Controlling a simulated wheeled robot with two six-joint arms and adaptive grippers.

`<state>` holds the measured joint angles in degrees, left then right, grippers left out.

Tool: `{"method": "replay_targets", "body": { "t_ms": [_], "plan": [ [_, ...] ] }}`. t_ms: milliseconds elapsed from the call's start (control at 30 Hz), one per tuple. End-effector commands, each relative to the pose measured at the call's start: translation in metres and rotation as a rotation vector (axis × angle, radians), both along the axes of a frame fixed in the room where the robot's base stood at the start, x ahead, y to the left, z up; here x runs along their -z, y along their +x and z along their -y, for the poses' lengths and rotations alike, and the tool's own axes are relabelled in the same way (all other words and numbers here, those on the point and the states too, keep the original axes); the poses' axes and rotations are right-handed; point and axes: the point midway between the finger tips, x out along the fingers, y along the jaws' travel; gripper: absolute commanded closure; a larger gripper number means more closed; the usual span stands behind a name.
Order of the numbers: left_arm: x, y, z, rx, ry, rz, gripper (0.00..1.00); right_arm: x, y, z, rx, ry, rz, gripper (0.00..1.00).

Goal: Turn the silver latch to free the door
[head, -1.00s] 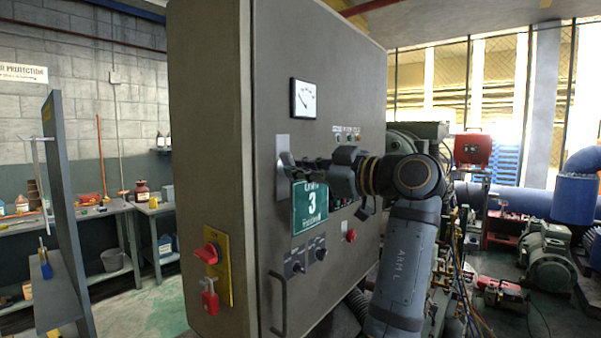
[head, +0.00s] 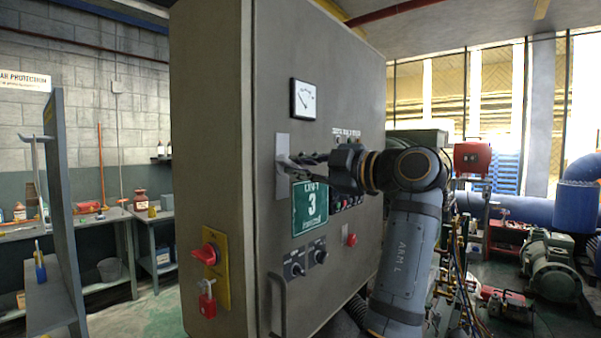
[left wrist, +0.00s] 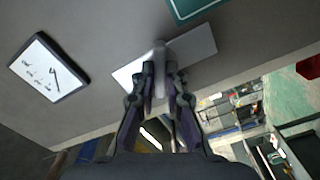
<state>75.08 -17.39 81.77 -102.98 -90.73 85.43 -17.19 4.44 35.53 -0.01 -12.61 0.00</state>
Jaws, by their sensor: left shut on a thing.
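The silver latch shows in the left wrist view (left wrist: 160,60) as a pale grey lever on a light rectangular plate (left wrist: 202,44). The same plate (head: 282,150) is on the grey cabinet door (head: 340,100) in the head view, left of the green sign (head: 310,205). My left gripper (head: 298,165) is at the plate, and its fingers (left wrist: 160,78) are shut on the latch lever. The fingers hide part of the lever, so its exact angle is hard to tell. The door looks closed. My right gripper does not show.
A dial gauge (head: 304,99) sits above the latch. A red switch with a padlock (head: 208,270) is on the cabinet's left side. A door handle (head: 278,302) and black knobs (head: 297,263) are lower on the door. A grey panel (head: 62,190) stands to the left.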

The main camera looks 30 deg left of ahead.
Motion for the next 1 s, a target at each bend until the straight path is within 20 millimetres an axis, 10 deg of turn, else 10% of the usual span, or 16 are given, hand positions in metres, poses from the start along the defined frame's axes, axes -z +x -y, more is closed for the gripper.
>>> {"method": "replay_targets", "body": {
  "t_ms": [667,800,1000],
  "plan": [
    [-0.003,0.000,0.000,0.002,-0.025,0.406,1.00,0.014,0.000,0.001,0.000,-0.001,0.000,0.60],
    [-0.004,0.000,0.000,0.002,-0.026,0.394,0.69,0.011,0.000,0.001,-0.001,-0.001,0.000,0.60],
    [-0.002,0.000,0.000,0.000,-0.029,0.391,0.69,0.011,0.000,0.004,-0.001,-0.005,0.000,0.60]
  ]
}}
